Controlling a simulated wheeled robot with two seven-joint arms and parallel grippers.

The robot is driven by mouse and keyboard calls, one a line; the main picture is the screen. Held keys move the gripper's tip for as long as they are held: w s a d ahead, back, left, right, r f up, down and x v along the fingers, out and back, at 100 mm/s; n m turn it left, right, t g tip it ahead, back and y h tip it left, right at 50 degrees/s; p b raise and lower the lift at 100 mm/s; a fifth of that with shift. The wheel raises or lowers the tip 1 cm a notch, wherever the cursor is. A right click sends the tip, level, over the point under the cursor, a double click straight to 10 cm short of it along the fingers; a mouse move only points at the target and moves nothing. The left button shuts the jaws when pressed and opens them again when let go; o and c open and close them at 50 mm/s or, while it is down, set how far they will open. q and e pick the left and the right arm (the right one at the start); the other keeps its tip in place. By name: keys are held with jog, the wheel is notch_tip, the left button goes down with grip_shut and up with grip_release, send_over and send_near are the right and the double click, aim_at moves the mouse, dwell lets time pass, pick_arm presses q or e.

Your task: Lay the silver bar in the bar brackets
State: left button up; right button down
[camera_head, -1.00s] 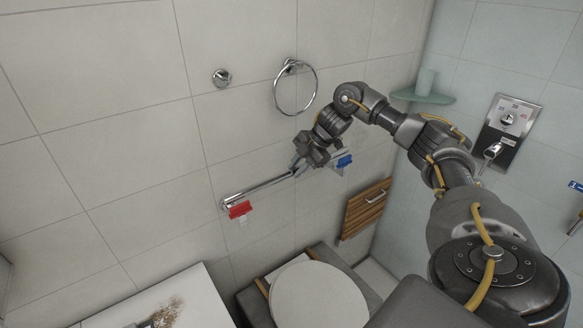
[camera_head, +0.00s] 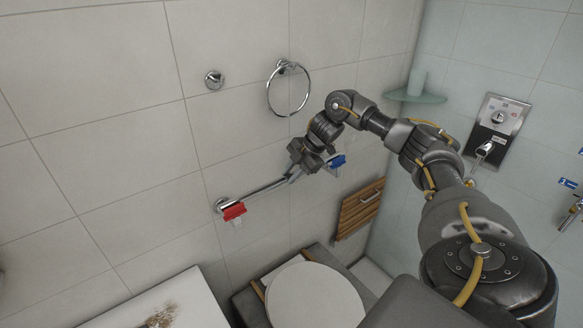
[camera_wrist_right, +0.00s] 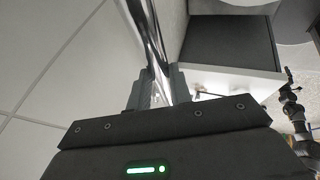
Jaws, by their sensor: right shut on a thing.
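The silver bar (camera_head: 262,189) is a long shiny rod along the tiled wall, sloping up to the right. My right gripper (camera_head: 294,174) is shut on it near its right part. In the right wrist view the bar (camera_wrist_right: 153,38) runs between the two fingers (camera_wrist_right: 158,88). The red bracket (camera_head: 234,211) is at the bar's left end, just below it. The blue bracket (camera_head: 337,161) is right of my gripper, partly hidden by it. I cannot tell whether the bar touches either bracket. My left gripper is not in view.
A towel ring (camera_head: 288,92) and a round chrome knob (camera_head: 214,80) are on the wall above. A wooden slatted panel (camera_head: 360,208), a toilet lid (camera_head: 315,296) and a white counter (camera_head: 185,305) are below. A glass corner shelf (camera_head: 414,97) and shower control (camera_head: 497,130) are to the right.

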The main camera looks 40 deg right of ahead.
jog(key=shift+f+b, duration=0.7)
jog(key=shift+f, duration=1)
jog(key=c, duration=1.2)
grip_release()
jog(key=v, duration=1.1)
